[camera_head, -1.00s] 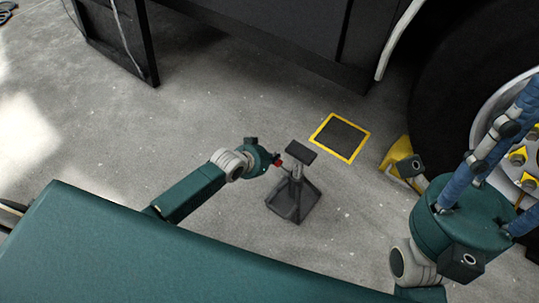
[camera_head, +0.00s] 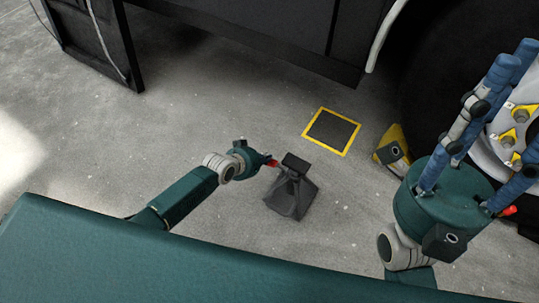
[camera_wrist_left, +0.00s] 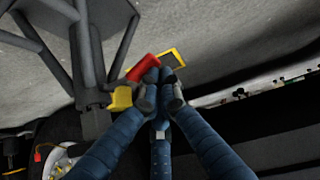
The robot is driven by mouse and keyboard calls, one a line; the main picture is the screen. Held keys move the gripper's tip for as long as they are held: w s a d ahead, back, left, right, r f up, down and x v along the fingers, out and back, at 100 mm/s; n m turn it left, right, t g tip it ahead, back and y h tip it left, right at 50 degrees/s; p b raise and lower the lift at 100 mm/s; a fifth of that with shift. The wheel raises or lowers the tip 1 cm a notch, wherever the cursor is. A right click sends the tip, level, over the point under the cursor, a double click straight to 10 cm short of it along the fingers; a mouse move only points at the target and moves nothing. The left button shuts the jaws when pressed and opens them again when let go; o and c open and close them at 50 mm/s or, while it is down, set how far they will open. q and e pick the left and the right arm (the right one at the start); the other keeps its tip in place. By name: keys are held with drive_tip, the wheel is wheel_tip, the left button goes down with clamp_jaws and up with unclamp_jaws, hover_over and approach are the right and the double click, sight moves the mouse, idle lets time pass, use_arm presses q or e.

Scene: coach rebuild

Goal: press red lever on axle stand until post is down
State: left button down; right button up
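The dark grey axle stand (camera_head: 290,197) stands on the floor, its top plate (camera_head: 295,162) sitting low, close above the base. Its red lever (camera_head: 273,163) sticks out toward my left gripper (camera_head: 266,161). In the left wrist view the red lever (camera_wrist_left: 142,67) lies at the fingertips of my left gripper (camera_wrist_left: 161,92), whose blue fingers are closed together. The lever seems to touch the fingertips, not lie between them. The stand's legs and post (camera_wrist_left: 94,115) show at the left there. My right gripper (camera_head: 508,115) has its fingers apart, near the wheel, with nothing seen in it.
A yellow-bordered dark square (camera_head: 332,131) lies on the floor behind the stand. A yellow block (camera_head: 391,148) sits by the large black tyre (camera_head: 430,95) at the right. The dark coach body (camera_head: 260,35) spans the back. Floor left of the stand is clear.

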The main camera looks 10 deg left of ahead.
use_arm(q)
drive_tip(key=shift+r+p, duration=0.75)
drive_tip(key=shift+p, duration=0.1)
